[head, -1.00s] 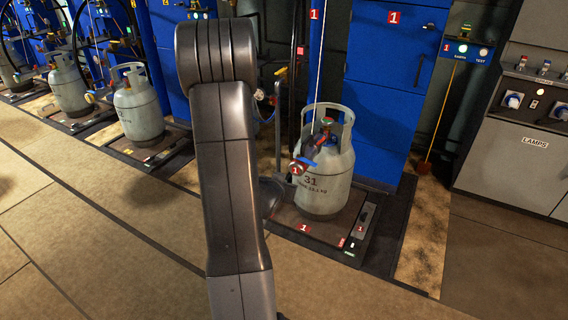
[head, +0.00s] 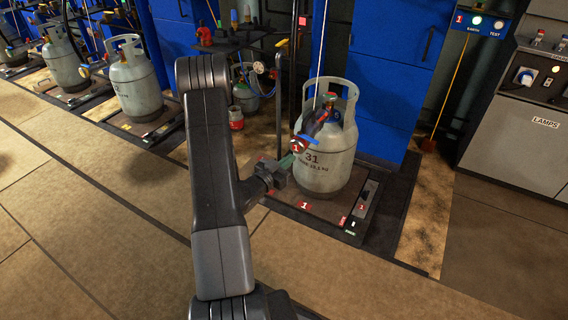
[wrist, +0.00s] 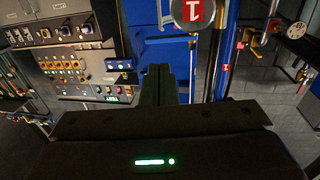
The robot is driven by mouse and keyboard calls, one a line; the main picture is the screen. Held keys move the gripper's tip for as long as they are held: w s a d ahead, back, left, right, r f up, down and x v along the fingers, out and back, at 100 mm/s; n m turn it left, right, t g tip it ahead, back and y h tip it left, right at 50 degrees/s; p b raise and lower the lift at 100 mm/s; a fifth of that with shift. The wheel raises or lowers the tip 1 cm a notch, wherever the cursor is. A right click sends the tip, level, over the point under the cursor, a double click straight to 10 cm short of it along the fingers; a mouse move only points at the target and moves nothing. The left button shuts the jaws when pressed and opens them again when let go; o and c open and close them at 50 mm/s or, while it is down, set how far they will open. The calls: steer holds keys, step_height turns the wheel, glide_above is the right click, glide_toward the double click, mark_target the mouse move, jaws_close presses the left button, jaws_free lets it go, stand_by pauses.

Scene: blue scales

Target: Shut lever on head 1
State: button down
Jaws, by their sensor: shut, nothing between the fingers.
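Filling head 1 (head: 318,120) sits on top of the grey gas cylinder (head: 322,172) marked 31, inside its collar. A round red tag with a white 1 (head: 296,147) is on the head's near left end, with a small blue part (head: 305,138) beside it that may be the lever. My gripper (head: 290,159) is shut and empty, just below and left of the tag; I cannot tell whether it touches anything. In the wrist view my closed fingers (wrist: 158,84) point forward, and the round tag (wrist: 193,11) is at the top edge, right of them. The lever is not clear there.
The cylinder stands on scale 1 (head: 305,206), in front of a blue cabinet (head: 385,80). A thin upright post (head: 279,105) stands just left of the cylinder. More cylinders (head: 134,82) stand at left. The floor in front is open.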

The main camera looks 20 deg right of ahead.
mark_target(312, 142)
steer(key=b+x, duration=0.1)
steer(key=x, duration=0.8)
steer(key=shift+w+d+b, duration=0.2)
steer(key=shift+d+b, duration=0.1)
steer(key=shift+d, duration=0.05)
steer(key=shift+w+d+r+b, duration=0.1)
steer(key=shift+d+b, duration=0.35)
steer(key=shift+d, duration=0.05)
steer(key=shift+w+d+r+b, duration=0.1)
steer(key=shift+w+d+b, duration=0.05)
steer(key=shift+d+b, duration=0.35)
